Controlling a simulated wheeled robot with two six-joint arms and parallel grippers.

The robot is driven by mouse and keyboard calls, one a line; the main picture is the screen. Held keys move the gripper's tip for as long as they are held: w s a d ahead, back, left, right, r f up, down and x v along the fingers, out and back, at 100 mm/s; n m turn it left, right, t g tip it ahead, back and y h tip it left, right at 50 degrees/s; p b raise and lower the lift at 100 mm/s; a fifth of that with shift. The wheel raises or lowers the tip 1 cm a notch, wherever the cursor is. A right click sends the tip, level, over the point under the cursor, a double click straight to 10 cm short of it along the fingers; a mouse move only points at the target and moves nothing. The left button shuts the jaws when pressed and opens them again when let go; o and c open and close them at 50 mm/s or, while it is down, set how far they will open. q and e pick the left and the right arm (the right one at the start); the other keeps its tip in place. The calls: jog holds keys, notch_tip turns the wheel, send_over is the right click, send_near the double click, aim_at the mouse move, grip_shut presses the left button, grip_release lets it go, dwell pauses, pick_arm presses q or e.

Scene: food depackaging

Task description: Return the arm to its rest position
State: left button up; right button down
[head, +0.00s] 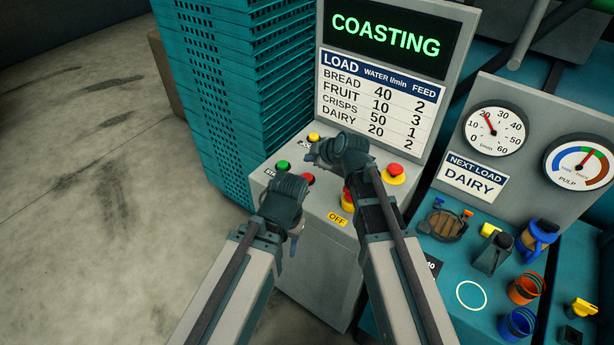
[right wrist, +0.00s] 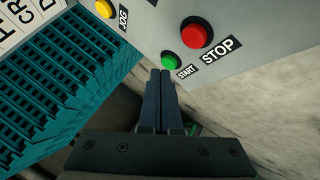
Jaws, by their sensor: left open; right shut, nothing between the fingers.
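My left gripper (head: 284,196) is the lower one in the head view, over the front left part of the grey control console (head: 318,245). It is open, and its fingers are mostly hidden by its own body. My right gripper (head: 315,156) is above the console, higher up in the picture and pointing left. In the right wrist view its two fingers (right wrist: 164,85) are pressed together with nothing between them. Their tips appear just below the green START button (right wrist: 170,62) in the picture; I cannot tell whether they touch the console.
A red STOP button (right wrist: 196,34) and a yellow JOG button (right wrist: 104,8) are near the right gripper. A red-and-yellow knob (head: 394,173) is to its right. Stacked teal crates (head: 226,110) stand left of the console. The left floor (head: 90,190) is clear.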

jog(key=s+d+f+m+g+h, duration=0.1)
jog(key=s+m, duration=0.3)
jog(key=s, duration=0.4)
jog(key=s+d+f+m+g+h, duration=0.2)
jog(key=s+f+m+g+h, duration=0.1)
jog(key=s, duration=0.6)
jog(key=s+d+f+m+g+h, duration=0.2)
jog(key=s+m, duration=0.3)
jog(key=s, duration=0.4)
jog(key=shift+f+g+h, duration=0.25)
jog(key=shift+g+h, duration=0.15)
jog(key=shift+g, duration=0.5)
